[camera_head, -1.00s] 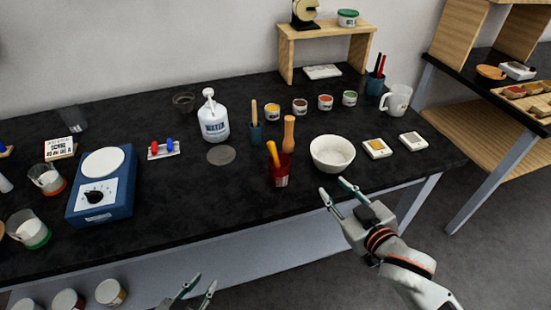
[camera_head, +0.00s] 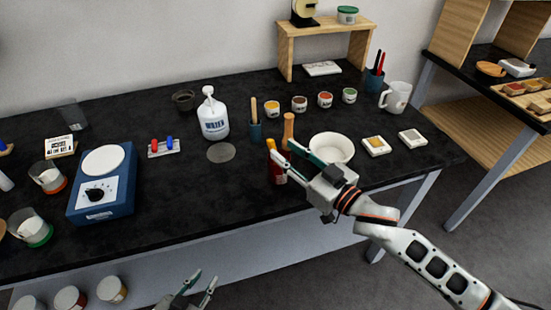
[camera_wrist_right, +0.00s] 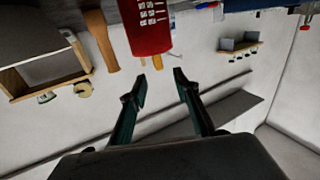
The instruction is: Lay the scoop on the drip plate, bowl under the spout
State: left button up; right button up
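A scoop with a yellow-orange handle (camera_head: 271,144) stands in a red cup (camera_head: 278,174); its lower part is hidden. My right gripper (camera_head: 281,148) is open, with its fingertips close to the handle. In the right wrist view the handle (camera_wrist_right: 157,62) and red cup (camera_wrist_right: 148,28) lie just beyond the open fingers (camera_wrist_right: 161,80), roughly in line with the gap. The grey round drip plate (camera_head: 221,152) is bare, in front of the white pump bottle (camera_head: 214,122) with the spout. My left gripper (camera_head: 206,277) is open and empty at the bottom edge.
A wooden pestle-like rod (camera_head: 288,126) stands right behind the red cup. A blue-grey holder (camera_head: 255,132) with a stick is near it. Small jars (camera_head: 300,103) line the back. A blue hotplate (camera_head: 104,185) is at left. The table front, left of the cup, is clear.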

aim_at(272, 141)
jog(key=x, duration=0.3)
jog(key=shift+w+a, duration=0.2)
jog(key=shift+w, duration=0.05)
grip_shut()
pick_arm(q)
jog(key=shift+r, duration=0.15)
